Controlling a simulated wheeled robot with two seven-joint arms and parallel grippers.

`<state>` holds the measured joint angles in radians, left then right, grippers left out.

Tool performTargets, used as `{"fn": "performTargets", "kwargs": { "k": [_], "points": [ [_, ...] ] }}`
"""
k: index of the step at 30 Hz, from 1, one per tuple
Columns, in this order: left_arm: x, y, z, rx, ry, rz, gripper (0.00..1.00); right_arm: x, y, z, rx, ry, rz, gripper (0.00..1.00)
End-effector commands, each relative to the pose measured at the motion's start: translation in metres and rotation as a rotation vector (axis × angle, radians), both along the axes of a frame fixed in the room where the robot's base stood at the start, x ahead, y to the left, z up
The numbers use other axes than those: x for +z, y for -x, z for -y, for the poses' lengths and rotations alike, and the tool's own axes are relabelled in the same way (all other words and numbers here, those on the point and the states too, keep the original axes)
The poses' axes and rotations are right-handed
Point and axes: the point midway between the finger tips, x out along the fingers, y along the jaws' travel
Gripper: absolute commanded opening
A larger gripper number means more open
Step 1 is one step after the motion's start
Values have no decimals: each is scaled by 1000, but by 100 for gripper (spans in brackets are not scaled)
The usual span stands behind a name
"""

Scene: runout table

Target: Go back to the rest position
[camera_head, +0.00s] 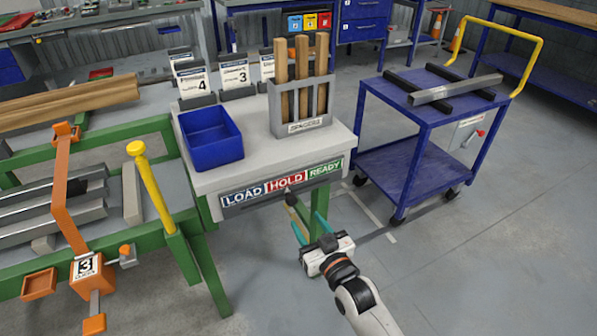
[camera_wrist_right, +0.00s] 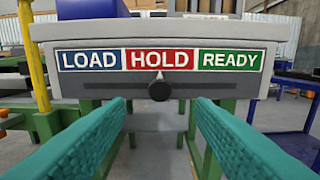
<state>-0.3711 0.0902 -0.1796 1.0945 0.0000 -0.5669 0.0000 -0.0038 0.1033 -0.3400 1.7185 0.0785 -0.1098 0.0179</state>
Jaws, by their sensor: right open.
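My right gripper (camera_head: 308,222) is open and empty in front of the small table's front edge. In the right wrist view its two teal fingers (camera_wrist_right: 159,125) stand wide apart with nothing between them. Beyond the fingertips is a dark knob (camera_wrist_right: 159,88) on the grey strip under the sign, below the word HOLD; it also shows in the head view (camera_head: 291,198). The fingers look clear of the knob. The sign (camera_head: 283,184) reads LOAD, HOLD and READY. My left gripper is out of view.
The white-topped table (camera_head: 255,163) bears a blue bin (camera_head: 212,137), a grey rack (camera_head: 300,120) with wooden pieces and numbered cards. A green runout frame (camera_head: 195,290) with an orange stop (camera_head: 67,190) stands left. A blue cart (camera_head: 425,105) stands right. Floor at lower right is clear.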

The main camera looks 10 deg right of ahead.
Motion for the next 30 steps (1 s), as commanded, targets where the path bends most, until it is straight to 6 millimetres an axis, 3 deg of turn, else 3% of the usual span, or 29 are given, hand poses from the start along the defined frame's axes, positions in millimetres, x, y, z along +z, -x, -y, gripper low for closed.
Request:
{"fn": "performTargets", "kwargs": {
  "k": [4, 7, 11, 14, 18, 21, 25, 30],
  "points": [
    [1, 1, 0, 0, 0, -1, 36, -6, 1, 1, -3, 5, -16, 49],
    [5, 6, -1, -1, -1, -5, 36, -33, 5, 7, -15, 29, -87, 49],
    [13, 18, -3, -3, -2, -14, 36, -106, 27, 24, -45, 89, -271, 49],
    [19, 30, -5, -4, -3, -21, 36, -172, 62, 42, -67, 145, -442, 49],
    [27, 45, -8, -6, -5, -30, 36, -252, 131, 69, -92, 216, -674, 49],
    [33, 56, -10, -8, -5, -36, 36, -297, 191, 88, -105, 264, -832, 49],
    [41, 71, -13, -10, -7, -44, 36, -340, 278, 111, -116, 321, -1032, 49],
    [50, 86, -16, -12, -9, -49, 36, -370, 388, 136, -122, 382, -1253, 49]
  ]
}}
